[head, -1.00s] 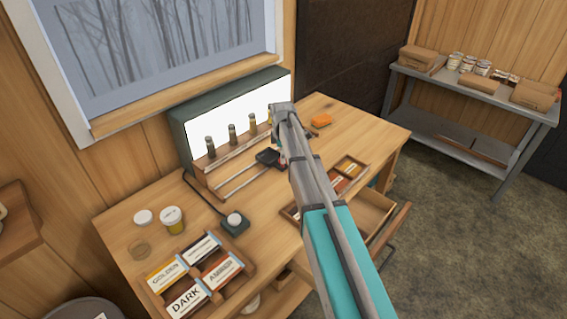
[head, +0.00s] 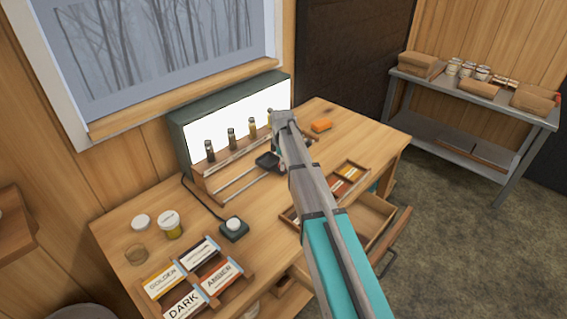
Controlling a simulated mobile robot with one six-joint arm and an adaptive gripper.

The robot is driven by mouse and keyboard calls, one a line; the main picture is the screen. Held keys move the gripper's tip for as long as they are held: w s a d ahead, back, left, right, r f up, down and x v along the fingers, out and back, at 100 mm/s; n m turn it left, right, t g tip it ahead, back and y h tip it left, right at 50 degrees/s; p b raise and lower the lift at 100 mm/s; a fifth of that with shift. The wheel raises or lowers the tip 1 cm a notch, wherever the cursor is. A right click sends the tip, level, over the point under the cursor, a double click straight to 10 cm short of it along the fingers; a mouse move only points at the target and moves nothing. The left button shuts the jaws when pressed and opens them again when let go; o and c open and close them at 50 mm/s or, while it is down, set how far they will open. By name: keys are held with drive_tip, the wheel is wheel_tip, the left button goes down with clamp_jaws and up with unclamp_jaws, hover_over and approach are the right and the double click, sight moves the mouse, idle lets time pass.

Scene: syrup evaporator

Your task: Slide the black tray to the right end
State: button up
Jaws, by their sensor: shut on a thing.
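The black tray (head: 266,160) sits on the pale slide rails (head: 238,186) in front of the lit panel, toward the right part of the rails. My gripper (head: 280,152) is at the tray's right side, shut on it. My wrist and arm cover the fingertips, part of the tray and the right end of the rails, so the exact grip and the room left on that side are hidden.
Several sample bottles (head: 231,139) stand on a wooden ledge before the light box (head: 192,112). A button box (head: 233,229) and a card tray (head: 240,270) are nearer. An open drawer (head: 372,222) juts out front.

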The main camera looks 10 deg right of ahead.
clamp_jaws()
drive_tip(key=shift+d, duration=0.2)
drive_tip(key=shift+w+d, duration=0.3)
drive_tip(key=shift+w, duration=0.15)
drive_tip(key=w+d, duration=0.3)
drive_tip(key=d, duration=0.2)
drive_tip(key=w+d, duration=0.4)
drive_tip(key=d, duration=0.1)
drive_tip(key=w+d, duration=0.4)
drive_tip(key=d, duration=0.1)
drive_tip(key=shift+w+d, duration=0.1)
drive_tip(key=shift+d, duration=0.1)
drive_tip(key=o, duration=0.8)
unclamp_jaws()
drive_tip(key=shift+w+d, duration=0.1)
drive_tip(key=shift+d, duration=0.05)
drive_tip(key=shift+r, duration=0.15)
